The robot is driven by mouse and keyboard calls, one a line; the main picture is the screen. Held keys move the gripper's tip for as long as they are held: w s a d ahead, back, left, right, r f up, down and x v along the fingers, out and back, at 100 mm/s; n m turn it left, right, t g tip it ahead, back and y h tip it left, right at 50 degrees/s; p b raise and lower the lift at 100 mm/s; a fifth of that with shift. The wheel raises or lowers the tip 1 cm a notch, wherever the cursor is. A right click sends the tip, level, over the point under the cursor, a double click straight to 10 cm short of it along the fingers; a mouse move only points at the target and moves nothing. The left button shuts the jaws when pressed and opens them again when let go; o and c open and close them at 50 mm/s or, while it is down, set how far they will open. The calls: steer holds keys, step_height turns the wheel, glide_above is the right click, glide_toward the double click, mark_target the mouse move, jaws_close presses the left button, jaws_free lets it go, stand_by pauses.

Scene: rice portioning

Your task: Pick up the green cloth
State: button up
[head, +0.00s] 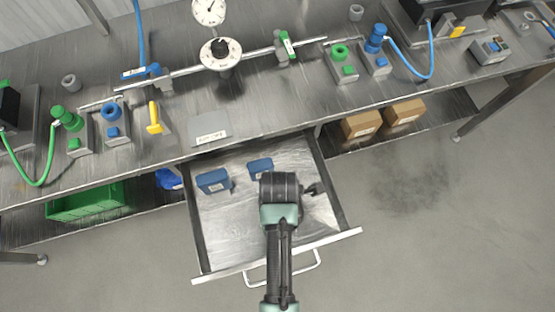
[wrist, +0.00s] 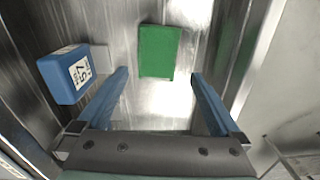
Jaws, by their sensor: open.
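The green cloth (wrist: 159,52) is a flat green rectangle lying on the metal floor of the open drawer (head: 225,245). It shows in the wrist view at the upper middle; in the head view I cannot see it, and my arm covers part of the drawer. My gripper (wrist: 160,76) is open, with its blue fingers spread to the left and right in the wrist view. The cloth lies ahead of the gap between the fingertips, and nothing is held. In the head view my wrist hangs over the drawer and hides most of the gripper.
The drawer's side wall runs close on the right. The workbench (head: 290,115) with fixtures stands behind.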

steer(key=shift+w+f, duration=0.15)
steer(key=shift+f, duration=1.9)
steer(key=shift+w+f, duration=0.1)
steer(key=shift+f, duration=1.9)
steer(key=c, duration=1.2)
steer(key=shift+r+p, duration=0.3)
steer(key=shift+r, duration=4.7)
